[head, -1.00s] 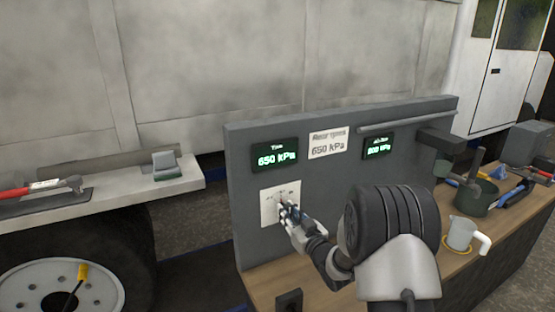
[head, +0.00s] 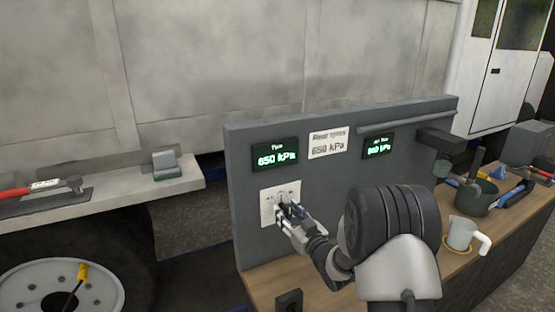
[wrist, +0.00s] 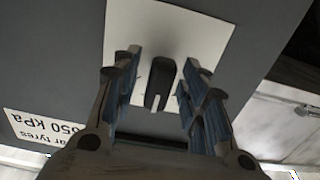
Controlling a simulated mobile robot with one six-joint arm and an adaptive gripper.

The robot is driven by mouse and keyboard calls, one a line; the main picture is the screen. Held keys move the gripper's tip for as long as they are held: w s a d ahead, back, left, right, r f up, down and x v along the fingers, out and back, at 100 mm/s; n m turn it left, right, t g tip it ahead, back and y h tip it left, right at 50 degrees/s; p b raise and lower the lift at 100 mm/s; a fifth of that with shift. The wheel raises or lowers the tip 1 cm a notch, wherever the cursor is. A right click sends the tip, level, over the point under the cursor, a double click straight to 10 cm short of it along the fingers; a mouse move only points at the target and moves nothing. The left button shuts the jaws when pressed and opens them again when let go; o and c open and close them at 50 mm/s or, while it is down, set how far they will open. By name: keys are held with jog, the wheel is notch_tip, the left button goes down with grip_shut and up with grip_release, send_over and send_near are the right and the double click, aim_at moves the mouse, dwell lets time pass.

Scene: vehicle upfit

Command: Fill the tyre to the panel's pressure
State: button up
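The grey panel (head: 330,180) stands upright on the bench. Its left green display (head: 277,154), headed "Tyre", reads 650 kPa. A white card (head: 328,143) beside it reads "Rear tyres 650 kPa". My gripper (head: 286,205) is in front of the white plate (head: 268,208) on the panel's lower left. In the wrist view my gripper (wrist: 160,92) is open, with its fingers either side of a black knob (wrist: 160,80) and gaps showing. A yellow-ended chuck (head: 83,272) with a dark line sits at the wheel (head: 45,292), against the tyre (head: 125,245).
A second green display (head: 378,146) on the right is too blurred to read surely. A white jug (head: 461,233), a dark green pot (head: 479,197) and tools stand on the bench (head: 500,255) at right. A red-handled tool (head: 15,193) and a grey-green block (head: 166,165) lie on the ledge.

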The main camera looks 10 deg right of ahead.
jog(key=b+v, duration=0.1)
jog(key=v, duration=0.6)
jog(key=shift+b, duration=0.3)
jog(key=shift+r, duration=0.1)
jog(key=shift+w+r, duration=0.1)
jog(key=shift+r, duration=0.1)
jog(key=s+d+r+m+g+h, duration=0.25)
jog(key=s+r+g+h, duration=0.3)
jog(key=s+r, duration=0.4)
jog(key=s+a+f+g, duration=0.1)
jog(key=s+g, duration=0.1)
jog(key=s, duration=0.8)
jog(key=s+a+f+m+g, duration=0.1)
jog(key=s+a+g, duration=0.1)
jog(key=s, duration=0.8)
jog(key=s+a+f+g, duration=0.1)
jog(key=s+g, duration=0.2)
jog(key=s, duration=0.8)
jog(key=shift+a+f, duration=0.3)
jog(key=shift+f, duration=0.05)
